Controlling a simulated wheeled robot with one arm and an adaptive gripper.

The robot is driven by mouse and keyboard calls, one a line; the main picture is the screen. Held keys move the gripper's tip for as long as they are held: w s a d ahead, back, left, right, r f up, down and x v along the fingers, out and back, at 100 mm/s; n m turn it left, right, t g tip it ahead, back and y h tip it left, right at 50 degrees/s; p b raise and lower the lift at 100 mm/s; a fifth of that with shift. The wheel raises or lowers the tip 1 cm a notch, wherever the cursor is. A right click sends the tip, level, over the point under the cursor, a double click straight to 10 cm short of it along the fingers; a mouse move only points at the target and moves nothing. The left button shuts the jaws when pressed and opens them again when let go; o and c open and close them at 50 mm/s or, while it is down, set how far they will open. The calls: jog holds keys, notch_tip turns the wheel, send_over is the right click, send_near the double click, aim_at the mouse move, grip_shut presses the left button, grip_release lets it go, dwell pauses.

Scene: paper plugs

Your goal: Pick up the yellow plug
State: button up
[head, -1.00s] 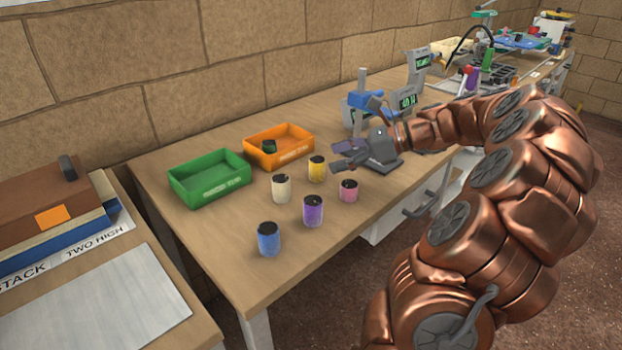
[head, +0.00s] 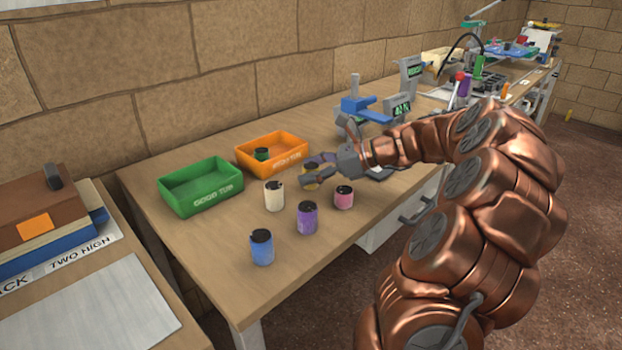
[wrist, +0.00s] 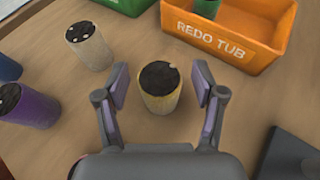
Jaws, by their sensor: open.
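The yellow plug (wrist: 161,88) stands upright on the table, with a dark top. In the wrist view it sits between the two open fingers of my gripper (wrist: 160,92), with a gap on each side. In the head view the yellow plug (head: 310,183) is partly hidden by my gripper (head: 322,170). My gripper is open and holds nothing. I cannot tell exactly how high the fingers are above the table.
A cream plug (head: 274,196), a pink plug (head: 344,197), a purple plug (head: 307,218) and a blue plug (head: 262,248) stand nearby. Behind are an orange tub (head: 290,164) marked REDO TUB, holding a green plug (head: 261,154), and an empty green tub (head: 222,203).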

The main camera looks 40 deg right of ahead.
jog(key=c, duration=1.1)
jog(key=shift+r, duration=0.15)
